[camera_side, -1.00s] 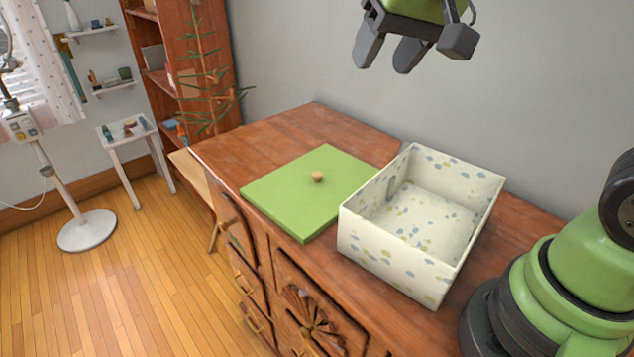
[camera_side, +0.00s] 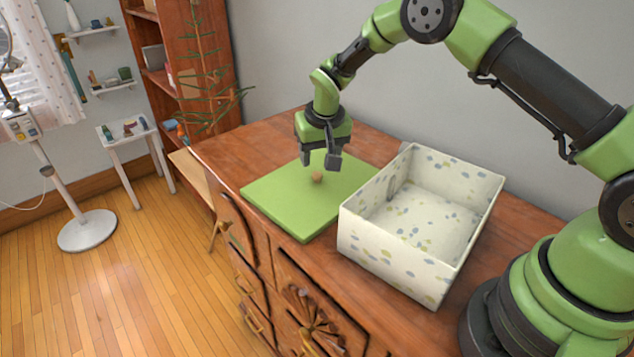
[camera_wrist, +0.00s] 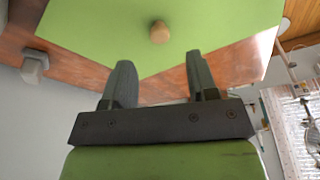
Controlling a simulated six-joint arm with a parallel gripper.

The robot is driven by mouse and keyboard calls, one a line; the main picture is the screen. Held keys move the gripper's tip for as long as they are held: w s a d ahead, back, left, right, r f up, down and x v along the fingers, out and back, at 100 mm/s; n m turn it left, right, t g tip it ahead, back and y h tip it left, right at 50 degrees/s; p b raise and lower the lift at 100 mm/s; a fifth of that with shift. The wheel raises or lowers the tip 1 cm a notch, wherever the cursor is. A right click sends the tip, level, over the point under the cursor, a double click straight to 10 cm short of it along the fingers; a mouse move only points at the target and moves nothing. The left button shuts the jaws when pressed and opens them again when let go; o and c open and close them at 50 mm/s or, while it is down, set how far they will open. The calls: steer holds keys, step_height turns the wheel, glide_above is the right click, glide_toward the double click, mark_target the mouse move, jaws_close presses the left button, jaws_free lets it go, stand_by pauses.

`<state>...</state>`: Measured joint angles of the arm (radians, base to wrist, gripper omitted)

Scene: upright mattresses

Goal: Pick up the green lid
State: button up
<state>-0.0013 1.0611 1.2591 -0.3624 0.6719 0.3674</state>
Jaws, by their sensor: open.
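The green lid (camera_side: 295,205) lies flat on the wooden cabinet top, to the left of the open box. Its small round wooden knob (camera_side: 317,177) stands near its middle. My gripper (camera_side: 320,162) is open and empty, close above the lid near the knob. In the wrist view the lid (camera_wrist: 100,30) fills the upper part, and the knob (camera_wrist: 159,32) shows beyond my fingertips, between their lines. The open fingers (camera_wrist: 158,78) have nothing between them.
An open white patterned box (camera_side: 390,255) stands right of the lid, close to its edge, and looks empty. The wooden cabinet (camera_side: 250,140) has bare top behind the lid. A wall (camera_side: 290,50) rises behind. A plant (camera_side: 205,90) and shelf stand to the left.

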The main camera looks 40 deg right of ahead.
mark_target(317, 174)
steer(key=x, duration=0.5)
steer(key=shift+s+f, duration=0.1)
steer(key=shift+f, duration=0.25)
steer(key=shift+c, duration=0.4)
jaws_close()
